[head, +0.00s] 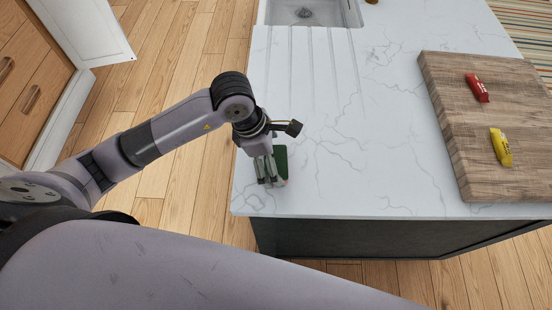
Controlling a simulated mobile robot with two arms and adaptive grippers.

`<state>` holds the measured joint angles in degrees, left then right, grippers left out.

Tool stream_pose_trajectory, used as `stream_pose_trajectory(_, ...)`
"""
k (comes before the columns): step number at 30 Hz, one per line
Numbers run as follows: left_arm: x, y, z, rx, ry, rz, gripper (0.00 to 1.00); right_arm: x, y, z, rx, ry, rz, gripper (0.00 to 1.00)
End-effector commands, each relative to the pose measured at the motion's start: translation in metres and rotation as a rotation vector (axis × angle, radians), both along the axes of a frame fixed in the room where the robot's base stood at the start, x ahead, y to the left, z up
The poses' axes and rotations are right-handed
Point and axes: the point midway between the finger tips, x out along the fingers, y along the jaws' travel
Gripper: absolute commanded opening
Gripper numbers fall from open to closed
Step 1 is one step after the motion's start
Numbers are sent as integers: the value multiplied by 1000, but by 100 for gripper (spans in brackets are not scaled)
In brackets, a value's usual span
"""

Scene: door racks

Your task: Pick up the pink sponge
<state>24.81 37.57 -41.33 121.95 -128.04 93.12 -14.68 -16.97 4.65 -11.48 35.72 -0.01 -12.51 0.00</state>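A small block with a dark green face (281,161) is on the white countertop near its front left corner. A thin paler edge shows at its lower end, and I cannot make out a pink side. My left gripper (270,181) points down right at the block, its fingers overlapping the block's left part in the head view. The fingers hide part of the block, and I cannot tell whether they are closed on it. My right gripper is not in view.
A wooden board (455,150) on the countertop (350,170) at the right holds a red packet (477,88) and a yellow packet (501,147). A sink (311,12) with drain grooves is at the back. An open white cabinet door (85,30) stands upper left. The middle counter is clear.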

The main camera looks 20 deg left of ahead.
Motion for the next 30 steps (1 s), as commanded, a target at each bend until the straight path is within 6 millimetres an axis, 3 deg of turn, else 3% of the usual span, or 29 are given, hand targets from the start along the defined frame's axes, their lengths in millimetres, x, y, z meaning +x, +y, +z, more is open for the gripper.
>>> stream_pose_trajectory(8, 1, -2, -6, 0, 0, 0, 100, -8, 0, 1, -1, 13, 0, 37)
stream_pose_trajectory(22, 0, -2, -6, 0, 0, 0, 70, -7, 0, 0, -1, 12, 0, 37)
stream_pose_trajectory(30, 0, -1, -5, 0, 0, 0, 69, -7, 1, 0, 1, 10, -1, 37)
